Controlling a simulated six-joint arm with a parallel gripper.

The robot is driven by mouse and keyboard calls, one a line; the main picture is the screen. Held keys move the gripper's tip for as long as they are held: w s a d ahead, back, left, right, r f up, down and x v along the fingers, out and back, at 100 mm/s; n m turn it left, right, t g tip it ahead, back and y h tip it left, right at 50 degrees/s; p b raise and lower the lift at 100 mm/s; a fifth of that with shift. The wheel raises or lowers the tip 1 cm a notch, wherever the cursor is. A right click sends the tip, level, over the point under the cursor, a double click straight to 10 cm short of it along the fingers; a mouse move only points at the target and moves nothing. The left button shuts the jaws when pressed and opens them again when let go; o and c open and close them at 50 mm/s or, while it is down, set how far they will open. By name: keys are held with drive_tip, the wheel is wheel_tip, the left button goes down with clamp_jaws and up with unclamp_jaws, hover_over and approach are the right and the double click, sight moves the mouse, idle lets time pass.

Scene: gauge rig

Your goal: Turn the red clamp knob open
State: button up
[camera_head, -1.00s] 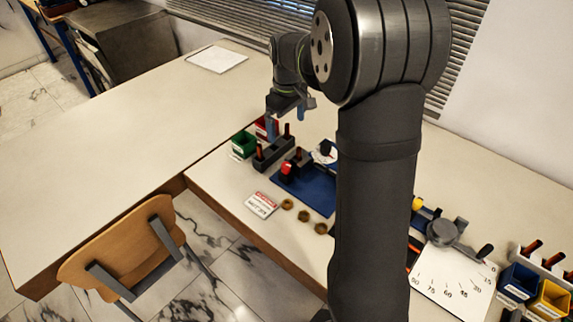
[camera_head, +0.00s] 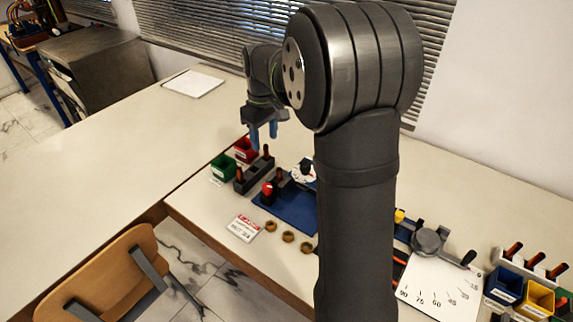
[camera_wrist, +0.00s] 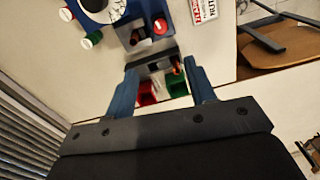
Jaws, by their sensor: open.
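The red clamp knob (camera_head: 267,188) stands on a dark fixture at the left end of a blue base plate (camera_head: 297,214). In the wrist view the knob (camera_wrist: 160,27) shows at the top centre, beyond the fingertips. My gripper (camera_head: 264,138) is open, with blue fingers pointing down. It hangs above and behind the knob, near the red bin and the grey rack, touching nothing that I can see. In the wrist view its fingers (camera_wrist: 161,75) are apart, and the grey rack appears between them, below.
The grey rack (camera_head: 251,177) with upright handles stands left of the knob. A red bin (camera_head: 244,151) and a green bin (camera_head: 222,167) sit behind it. A white dial (camera_head: 303,174) stands right of it. Brass rings (camera_head: 288,236) lie in front. The left table is largely clear.

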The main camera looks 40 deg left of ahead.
drive_tip(key=m, duration=1.6)
approach(267, 186)
wheel_tip(267, 186, down, 9)
drive_tip(key=shift+r, duration=0.1)
drive_tip(key=shift+c, duration=0.2)
drive_tip(key=c, duration=0.9)
